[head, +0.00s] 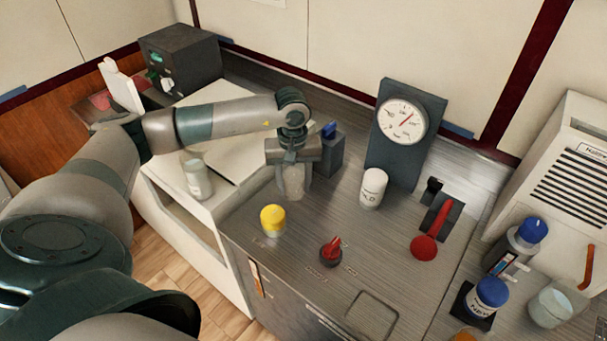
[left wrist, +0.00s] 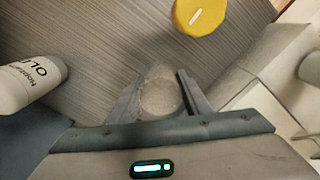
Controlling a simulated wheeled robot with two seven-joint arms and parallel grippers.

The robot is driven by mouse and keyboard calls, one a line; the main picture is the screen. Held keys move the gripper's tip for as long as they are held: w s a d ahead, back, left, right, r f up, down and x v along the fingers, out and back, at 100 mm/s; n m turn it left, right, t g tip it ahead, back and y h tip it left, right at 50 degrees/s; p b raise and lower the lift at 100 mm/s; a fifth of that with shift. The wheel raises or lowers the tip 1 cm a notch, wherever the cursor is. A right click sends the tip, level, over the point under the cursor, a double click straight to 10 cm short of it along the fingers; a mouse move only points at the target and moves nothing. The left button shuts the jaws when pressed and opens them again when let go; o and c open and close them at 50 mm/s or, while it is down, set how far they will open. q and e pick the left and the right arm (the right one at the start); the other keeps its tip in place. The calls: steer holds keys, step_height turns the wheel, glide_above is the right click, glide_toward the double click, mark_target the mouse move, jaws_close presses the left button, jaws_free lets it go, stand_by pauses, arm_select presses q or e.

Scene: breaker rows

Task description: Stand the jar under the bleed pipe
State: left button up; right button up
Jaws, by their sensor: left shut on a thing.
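My left gripper (head: 291,168) is shut on a clear jar (head: 292,184), held roughly upright over the steel worktop. In the left wrist view, the jar's round outline (left wrist: 160,98) shows between the fingers of the left gripper (left wrist: 160,92). I cannot tell whether its base touches the worktop. A grey block with a blue top (head: 328,155) stands just behind and right of the gripper. I cannot clearly make out the bleed pipe; the gripper may hide part of it. My right gripper is not in view.
A yellow-lidded jar (head: 272,221) stands in front of the gripper, a white labelled bottle (head: 373,188) to its right. Red knob (head: 331,252), red lever (head: 424,247) and gauge panel (head: 405,130) also stand there. Another glass container (head: 197,178) stands left. The front worktop is mostly clear.

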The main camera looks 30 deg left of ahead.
arm_select(q)
steer(key=shift+w+f, duration=0.15)
steer(key=shift+f, duration=0.05)
steer(key=shift+w, duration=0.2)
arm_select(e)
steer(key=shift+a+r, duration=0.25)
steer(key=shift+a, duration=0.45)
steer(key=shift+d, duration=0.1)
arm_select(q)
steer(key=shift+w+d+r+p, duration=0.1)
steer(key=shift+w+p, duration=0.45)
steer(key=shift+p, duration=0.1)
steer(key=shift+w+d+p, duration=0.1)
steer(key=shift+w+p, duration=0.55)
steer(key=shift+w, duration=0.45)
steer(key=shift+f+p, duration=0.5)
steer(key=shift+f, duration=0.25)
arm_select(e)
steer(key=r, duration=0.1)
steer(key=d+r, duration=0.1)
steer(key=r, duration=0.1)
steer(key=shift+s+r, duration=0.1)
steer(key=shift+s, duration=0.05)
